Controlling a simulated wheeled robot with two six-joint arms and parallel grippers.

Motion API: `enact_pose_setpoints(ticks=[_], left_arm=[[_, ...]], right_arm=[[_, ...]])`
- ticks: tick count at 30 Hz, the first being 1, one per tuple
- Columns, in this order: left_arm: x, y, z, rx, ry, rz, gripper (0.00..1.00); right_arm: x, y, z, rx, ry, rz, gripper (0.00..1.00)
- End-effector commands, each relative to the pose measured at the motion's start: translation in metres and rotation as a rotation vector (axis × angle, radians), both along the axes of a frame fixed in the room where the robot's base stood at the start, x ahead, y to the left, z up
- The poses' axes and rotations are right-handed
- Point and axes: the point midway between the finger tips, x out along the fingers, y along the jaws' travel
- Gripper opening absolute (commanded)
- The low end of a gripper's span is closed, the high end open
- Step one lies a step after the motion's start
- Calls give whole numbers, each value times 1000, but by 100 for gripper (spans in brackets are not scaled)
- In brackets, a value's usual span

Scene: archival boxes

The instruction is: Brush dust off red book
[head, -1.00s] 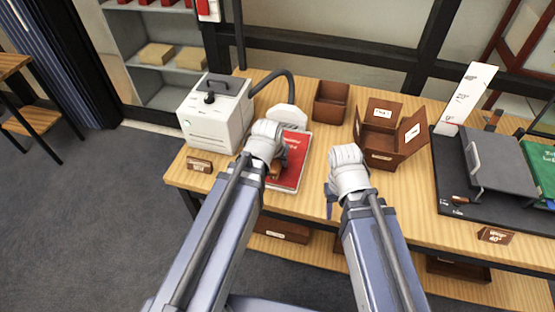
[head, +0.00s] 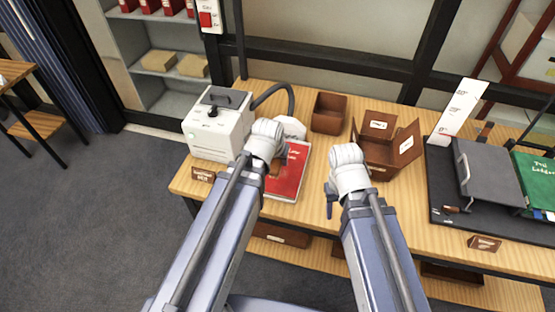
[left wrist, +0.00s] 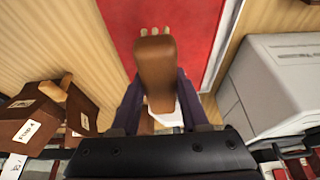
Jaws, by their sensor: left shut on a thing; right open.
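The red book (head: 290,178) lies flat on the wooden table, with pale lettering on its cover. My left gripper (head: 273,166) is over the book's left part and hides some of it. It is shut on a brown-handled brush (left wrist: 155,62), which the left wrist view shows upright between the fingers, over the red cover (left wrist: 195,25). The bristles are mostly hidden, so I cannot tell whether they touch the cover. My right gripper (head: 333,204) is open and empty, to the right of the book. Dust on the cover is not clear.
A white machine (head: 218,130) with a black hose and pale nozzle (head: 290,128) stands left of and behind the book. Brown boxes (head: 328,115) stand behind, the larger one (head: 376,158) open. A black board (head: 437,200) with a grey stand and green book (head: 536,180) is at right.

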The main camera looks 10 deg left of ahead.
Motion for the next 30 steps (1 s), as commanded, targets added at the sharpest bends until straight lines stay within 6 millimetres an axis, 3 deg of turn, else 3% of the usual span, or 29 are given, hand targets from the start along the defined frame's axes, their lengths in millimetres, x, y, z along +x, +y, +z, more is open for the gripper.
enact_pose_setpoints(ticks=[14,30], left_arm=[[0,0,31,0,0,0,0],[0,0,30,0,0,0,0]], right_arm=[[0,0,31,0,0,0,50],[0,0,30,0,0,0,50]])
